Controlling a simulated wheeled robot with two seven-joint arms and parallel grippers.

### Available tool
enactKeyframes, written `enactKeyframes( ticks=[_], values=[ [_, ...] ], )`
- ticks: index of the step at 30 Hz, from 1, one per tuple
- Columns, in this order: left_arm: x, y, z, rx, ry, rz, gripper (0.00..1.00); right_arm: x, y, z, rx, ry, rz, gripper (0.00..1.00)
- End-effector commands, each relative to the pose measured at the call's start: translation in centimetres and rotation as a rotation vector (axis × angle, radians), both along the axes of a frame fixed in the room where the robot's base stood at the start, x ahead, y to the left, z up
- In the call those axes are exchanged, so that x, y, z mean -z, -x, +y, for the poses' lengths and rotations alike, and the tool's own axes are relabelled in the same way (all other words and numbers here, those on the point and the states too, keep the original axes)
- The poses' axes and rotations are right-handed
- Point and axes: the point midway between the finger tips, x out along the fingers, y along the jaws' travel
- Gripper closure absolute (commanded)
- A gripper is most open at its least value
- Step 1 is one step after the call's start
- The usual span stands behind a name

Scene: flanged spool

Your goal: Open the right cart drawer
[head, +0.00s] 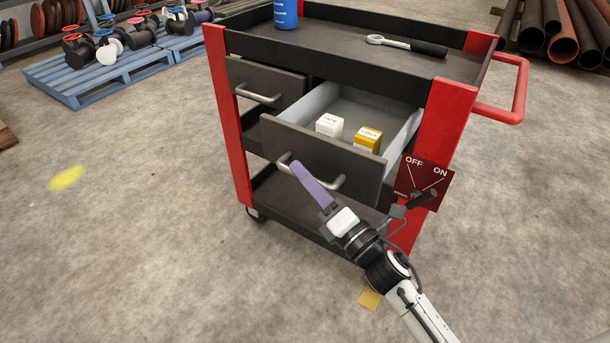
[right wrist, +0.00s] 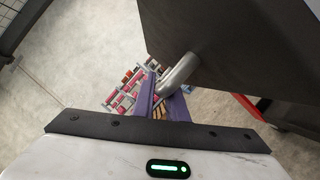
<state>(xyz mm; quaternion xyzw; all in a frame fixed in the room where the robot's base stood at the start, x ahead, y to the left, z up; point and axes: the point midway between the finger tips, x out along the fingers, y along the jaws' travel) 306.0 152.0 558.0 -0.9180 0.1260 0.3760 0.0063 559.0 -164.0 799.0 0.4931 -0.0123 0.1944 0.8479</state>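The right cart drawer (head: 328,158) is pulled well out of the red and black cart, and its light inside shows. Its dark front panel also fills the upper right of the right wrist view (right wrist: 240,45). Its silver bar handle (head: 338,184) shows in the wrist view too (right wrist: 180,74). My right gripper (head: 303,174) is at the left part of this handle. In the wrist view its purple fingers (right wrist: 160,100) sit close on either side of the bar, shut on it. The contact itself is partly hidden. My left gripper is not in view.
A white box (head: 329,126) and a yellow box (head: 368,139) stand in the open drawer. The left drawer (head: 264,88) is shut. An OFF/ON switch panel (head: 424,182) is close to the right of my gripper. Open floor lies in front and left.

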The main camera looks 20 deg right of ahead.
Motion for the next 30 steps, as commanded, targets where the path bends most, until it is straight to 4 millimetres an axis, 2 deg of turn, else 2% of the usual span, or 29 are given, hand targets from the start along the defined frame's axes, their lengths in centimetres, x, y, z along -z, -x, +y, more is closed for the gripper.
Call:
enactKeyframes(
  ticks=[5, 12, 19, 20, 23, 30],
  values=[
    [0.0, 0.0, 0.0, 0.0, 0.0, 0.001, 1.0, 0.1, 0.1, 0.2, 0.0, -0.002, 0.001, 1.0],
    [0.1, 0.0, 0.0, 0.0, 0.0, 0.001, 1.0, 0.1, 1.8, 2.3, 0.0, -0.003, 0.002, 1.0],
    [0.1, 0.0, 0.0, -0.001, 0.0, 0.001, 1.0, 0.0, 1.8, 2.3, 0.0, 0.0, 0.0, 1.0],
    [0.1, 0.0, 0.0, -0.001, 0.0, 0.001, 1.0, 0.0, 1.8, 2.3, 0.0, 0.0, 0.0, 0.84],
    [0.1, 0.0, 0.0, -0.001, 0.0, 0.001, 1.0, 0.0, 1.8, 2.3, 0.0, 0.0, 0.0, 0.69],
    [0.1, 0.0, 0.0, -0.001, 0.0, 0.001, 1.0, 0.0, 1.8, 2.3, 0.0, 0.0, 0.0, 0.69]
  ],
)
